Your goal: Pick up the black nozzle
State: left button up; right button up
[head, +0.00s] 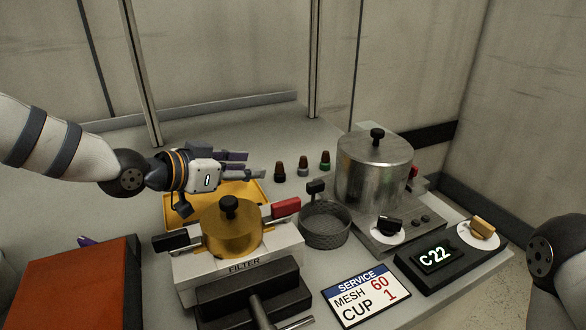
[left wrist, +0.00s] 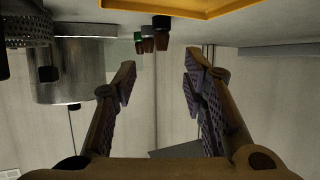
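Three small nozzles with brown tips stand in a row on the bench in the head view. The leftmost has a black base and is the black nozzle (head: 279,172); it is upright. Beside it stand a grey one (head: 303,167) and a green one (head: 325,161). My left gripper (head: 252,166) is just left of the black nozzle, fingers pointing at it, apart from it. The left wrist view is upside down; there the left gripper (left wrist: 160,62) is open and empty, and the black nozzle (left wrist: 161,32) shows between and beyond its fingertips. My right gripper is out of view.
A yellow tray (head: 256,191) lies under my left gripper. A brass-coloured filter pot (head: 231,235), a mesh basket (head: 326,227) and a large steel pot (head: 374,174) stand nearby. An orange box (head: 75,285) is at the front left. The bench behind the nozzles is clear.

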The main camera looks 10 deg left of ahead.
aim_at(278, 164)
pick_arm(q)
jog(key=b+x, duration=0.2)
jog(key=x, duration=0.8)
jog(key=shift+w, duration=0.25)
jog(key=shift+w+d+r, duration=0.1)
jog(key=shift+w+d, duration=0.05)
jog(key=shift+r, duration=0.15)
jog(key=shift+c, duration=0.3)
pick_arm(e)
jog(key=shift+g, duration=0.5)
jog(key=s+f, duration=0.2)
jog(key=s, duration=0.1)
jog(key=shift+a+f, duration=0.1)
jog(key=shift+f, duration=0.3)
pick_arm(q)
grip_shut()
